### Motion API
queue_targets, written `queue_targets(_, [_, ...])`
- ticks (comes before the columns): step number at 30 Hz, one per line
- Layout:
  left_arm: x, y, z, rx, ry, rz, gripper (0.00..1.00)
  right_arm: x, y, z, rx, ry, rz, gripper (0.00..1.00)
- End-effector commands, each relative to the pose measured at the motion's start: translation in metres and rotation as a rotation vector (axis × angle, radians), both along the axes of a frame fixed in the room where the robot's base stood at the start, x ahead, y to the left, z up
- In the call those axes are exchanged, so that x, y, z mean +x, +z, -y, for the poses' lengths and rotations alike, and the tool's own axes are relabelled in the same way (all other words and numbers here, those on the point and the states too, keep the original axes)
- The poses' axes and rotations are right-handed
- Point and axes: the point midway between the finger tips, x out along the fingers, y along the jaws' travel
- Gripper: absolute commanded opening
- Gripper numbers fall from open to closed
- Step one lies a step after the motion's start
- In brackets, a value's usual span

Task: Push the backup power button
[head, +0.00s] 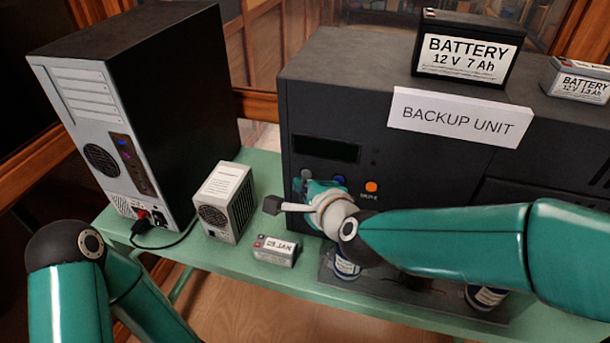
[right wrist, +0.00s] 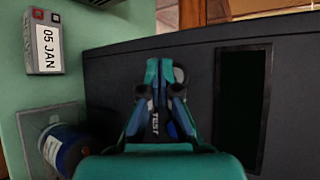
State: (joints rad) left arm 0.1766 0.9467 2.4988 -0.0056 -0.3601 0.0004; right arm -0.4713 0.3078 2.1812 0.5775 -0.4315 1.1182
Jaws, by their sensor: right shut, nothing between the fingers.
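The backup unit (head: 400,165) is a large black box with a white BACKUP UNIT sign (head: 459,117) leaning on its upper front. Its front panel carries a dark display (head: 326,148), an orange button (head: 371,187) with small unclear lettering below, and a blue button (head: 338,179) partly hidden by my right gripper. My right gripper (head: 322,190) is in front of this panel, below the display. In the right wrist view its fingers (right wrist: 165,75) are shut and empty, with the word TEST and some blue showing between them. I cannot tell if they touch the panel. My left gripper is out of view.
A computer tower (head: 180,110), a small grey unit (head: 228,203) and a small battery (head: 277,250) stand left of the backup unit on the green table (head: 262,165). Larger batteries (head: 466,48) sit on top. Blue-and-white containers (head: 345,265) stand below my right arm.

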Motion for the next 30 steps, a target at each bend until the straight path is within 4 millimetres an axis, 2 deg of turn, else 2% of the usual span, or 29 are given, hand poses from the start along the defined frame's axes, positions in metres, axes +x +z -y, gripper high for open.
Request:
queue_targets(17, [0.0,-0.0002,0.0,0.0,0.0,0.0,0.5,0.0004,-0.0001,-0.0002,0.0,0.0,0.0,0.0])
queue_targets(30, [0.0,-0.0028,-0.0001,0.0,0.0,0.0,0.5,0.0082,0.0013,0.0013,0.0,0.002,0.0,0.0])
